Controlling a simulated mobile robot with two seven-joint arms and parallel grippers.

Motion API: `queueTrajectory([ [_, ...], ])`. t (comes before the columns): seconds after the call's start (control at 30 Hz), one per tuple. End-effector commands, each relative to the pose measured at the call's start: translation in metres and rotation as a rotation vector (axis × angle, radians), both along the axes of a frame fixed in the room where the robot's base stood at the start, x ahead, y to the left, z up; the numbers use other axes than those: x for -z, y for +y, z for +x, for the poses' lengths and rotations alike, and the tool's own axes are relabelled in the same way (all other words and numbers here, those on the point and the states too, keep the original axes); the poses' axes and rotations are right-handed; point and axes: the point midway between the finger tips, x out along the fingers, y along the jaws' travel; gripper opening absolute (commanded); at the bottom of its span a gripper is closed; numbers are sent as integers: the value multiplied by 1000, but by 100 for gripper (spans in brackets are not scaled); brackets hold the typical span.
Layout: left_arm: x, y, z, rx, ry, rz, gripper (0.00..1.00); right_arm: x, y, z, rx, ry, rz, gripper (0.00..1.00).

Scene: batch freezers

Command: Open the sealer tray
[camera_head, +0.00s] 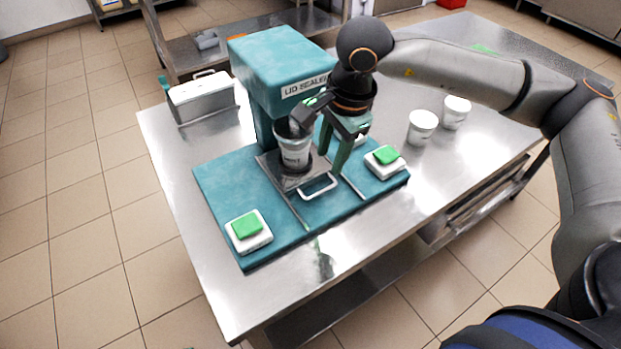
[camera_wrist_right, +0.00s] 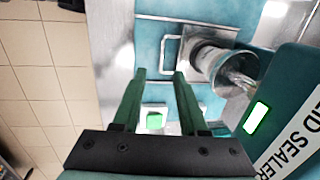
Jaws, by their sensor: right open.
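The lid sealer (camera_head: 285,65) is a teal machine on a wide teal base (camera_head: 240,190). Its metal tray (camera_head: 268,163) lies on the base, with a pale U-shaped handle (camera_head: 319,188) at the front. A cup (camera_head: 294,152) stands upright on the tray. My right gripper (camera_head: 333,172) is open and empty, above the base beside the cup and near the handle. In the wrist view, the handle (camera_wrist_right: 164,52) shows just beyond the open fingers (camera_wrist_right: 160,72), apart from them. The cup (camera_wrist_right: 213,62) is to their right. My left gripper is not in view.
White pads with green tops stand on the base, one at the front left (camera_head: 248,230) and one at the right (camera_head: 385,161). Two white cups (camera_head: 422,127) (camera_head: 456,112) stand on the steel table (camera_head: 190,225) at right. A white box (camera_head: 202,98) stands behind. The table's front edge is clear.

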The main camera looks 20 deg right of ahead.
Motion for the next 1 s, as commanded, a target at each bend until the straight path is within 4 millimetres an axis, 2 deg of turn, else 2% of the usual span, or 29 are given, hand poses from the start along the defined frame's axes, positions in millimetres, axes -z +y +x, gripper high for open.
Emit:
queueTrajectory([
  [0.1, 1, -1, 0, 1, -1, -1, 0, -3, -12, 3, 4, -19, -44, 42],
  [0.23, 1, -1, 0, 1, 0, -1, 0, 7, -13, 5, 6, -18, -49, 42],
  [0.7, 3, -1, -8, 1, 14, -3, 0, 95, -9, 21, 5, -16, -45, 42],
  [0.8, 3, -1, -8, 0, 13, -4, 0, 107, -9, 23, 5, -17, -45, 42],
  [1.0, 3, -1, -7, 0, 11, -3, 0, 118, -9, 25, 4, -19, -44, 42],
])
